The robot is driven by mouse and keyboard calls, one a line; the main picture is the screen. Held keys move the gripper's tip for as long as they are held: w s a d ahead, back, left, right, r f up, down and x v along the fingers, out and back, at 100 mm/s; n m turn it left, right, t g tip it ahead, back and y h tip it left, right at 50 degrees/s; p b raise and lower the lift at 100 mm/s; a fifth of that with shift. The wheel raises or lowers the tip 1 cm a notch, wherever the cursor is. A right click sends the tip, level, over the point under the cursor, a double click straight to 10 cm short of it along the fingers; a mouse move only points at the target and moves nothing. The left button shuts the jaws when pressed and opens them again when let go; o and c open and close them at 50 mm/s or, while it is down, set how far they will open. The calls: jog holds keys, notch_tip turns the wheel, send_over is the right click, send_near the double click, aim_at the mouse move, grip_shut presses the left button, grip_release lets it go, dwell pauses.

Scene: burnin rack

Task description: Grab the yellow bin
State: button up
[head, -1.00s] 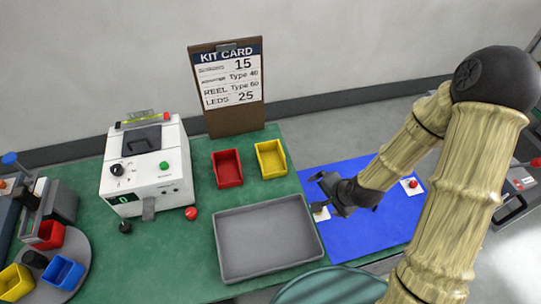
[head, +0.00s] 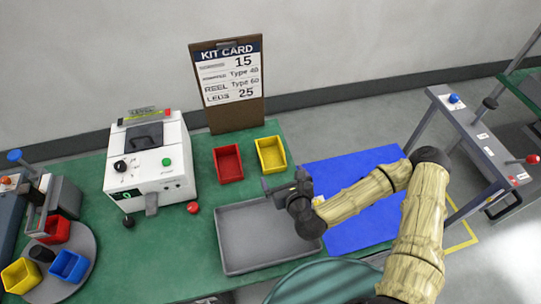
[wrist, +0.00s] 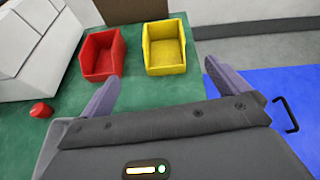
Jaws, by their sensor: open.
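A yellow bin (head: 271,154) stands upright and looks empty on the green table, to the right of a red bin (head: 228,163). In the wrist view the yellow bin (wrist: 165,48) lies ahead of my gripper (wrist: 160,90), roughly between the lines of the two spread fingers, with the red bin (wrist: 102,55) beside it on the left. In the head view my open gripper (head: 284,186) is above the right side of the grey tray, short of the yellow bin and apart from it. Another yellow bin (head: 20,275) sits on the round grey turntable at far left.
The grey tray (head: 230,257) is empty below my gripper. A blue mat (head: 345,232) lies to the right. A white machine (head: 150,165) stands left of the bins, and a kit card board (head: 235,115) stands behind them. A red knob (head: 193,208) sits near the machine.

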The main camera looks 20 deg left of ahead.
jog(key=shift+w+d+m, duration=0.1)
jog(key=shift+d+m, duration=0.05)
jog(key=shift+m, duration=0.55)
jog(key=b+x, duration=0.1)
jog(key=b, duration=0.4)
jog(key=shift+w+f, duration=0.25)
jog(key=shift+w, duration=0.05)
jog(key=shift+w+b, duration=0.1)
jog(key=shift+b, duration=0.9)
jog(key=b, duration=0.3)
jog(key=shift+w+a+f, duration=0.1)
jog(key=shift+a+f, duration=0.1)
jog(key=shift+a, duration=0.15)
